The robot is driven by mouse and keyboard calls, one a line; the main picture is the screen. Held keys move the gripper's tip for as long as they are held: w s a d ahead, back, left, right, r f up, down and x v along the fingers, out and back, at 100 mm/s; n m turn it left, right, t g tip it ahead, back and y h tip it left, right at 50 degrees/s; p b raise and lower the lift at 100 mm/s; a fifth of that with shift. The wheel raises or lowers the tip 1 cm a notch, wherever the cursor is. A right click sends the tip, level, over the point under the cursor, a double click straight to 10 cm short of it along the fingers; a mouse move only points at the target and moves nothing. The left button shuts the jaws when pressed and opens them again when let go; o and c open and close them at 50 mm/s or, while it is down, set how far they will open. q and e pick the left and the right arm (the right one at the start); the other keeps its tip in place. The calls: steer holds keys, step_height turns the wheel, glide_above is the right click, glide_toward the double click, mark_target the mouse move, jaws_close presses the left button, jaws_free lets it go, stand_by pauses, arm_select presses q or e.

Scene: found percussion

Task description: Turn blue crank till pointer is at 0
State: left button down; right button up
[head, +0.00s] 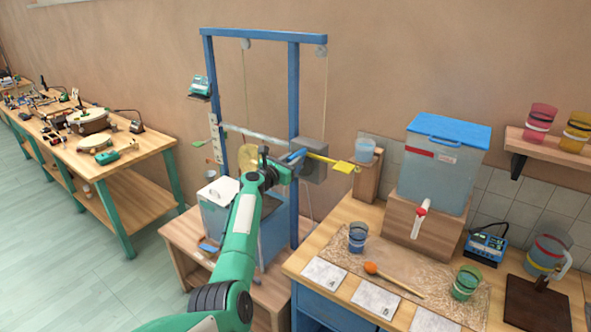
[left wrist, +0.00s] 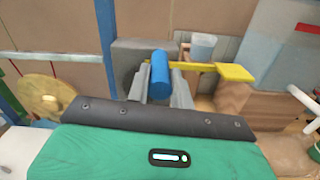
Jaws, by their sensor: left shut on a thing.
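The blue crank handle (left wrist: 160,72) stands between the two fingers of my left gripper (left wrist: 161,88) in the left wrist view. My left gripper is shut on it. In the head view the left gripper (head: 281,170) reaches the blue handle (head: 293,156) in front of a grey box (head: 313,158) on the blue frame. A yellow arm (head: 340,165) with a flat paddle sticks out to the right; it also shows in the left wrist view (left wrist: 233,72). I cannot make out a pointer or its 0 mark. My right gripper is not in view.
A tall blue frame (head: 294,95) with hanging cords surrounds the crank. A brass disc (left wrist: 45,95) hangs left of the gripper. A workbench (head: 340,262) with cups, a mallet and a water tank (head: 437,170) stands right. A cup (head: 365,150) stands near the yellow paddle.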

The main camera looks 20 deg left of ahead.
arm_select(q)
steer(key=shift+w+a+r+n, duration=0.15)
steer(key=shift+a+n, duration=0.2)
steer(key=shift+a, duration=0.2)
steer(key=shift+w+a+r+n, duration=0.1)
steer(key=shift+w+a+n, duration=0.1)
steer(key=shift+a+n, duration=0.25)
steer(key=shift+w+a+r+n, duration=0.15)
steer(key=shift+a+n, duration=0.15)
steer(key=shift+a, duration=0.3)
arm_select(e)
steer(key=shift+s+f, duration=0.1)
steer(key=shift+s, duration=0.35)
arm_select(q)
steer(key=c, duration=1.5)
jaws_free()
steer(key=shift+f, duration=0.1)
steer(key=shift+o, duration=1.3)
steer(key=shift+a+f, duration=0.1)
steer(key=shift+a, duration=0.1)
steer(key=b+v, duration=0.1)
steer(key=v, duration=1.2)
steer(key=shift+s, duration=0.35)
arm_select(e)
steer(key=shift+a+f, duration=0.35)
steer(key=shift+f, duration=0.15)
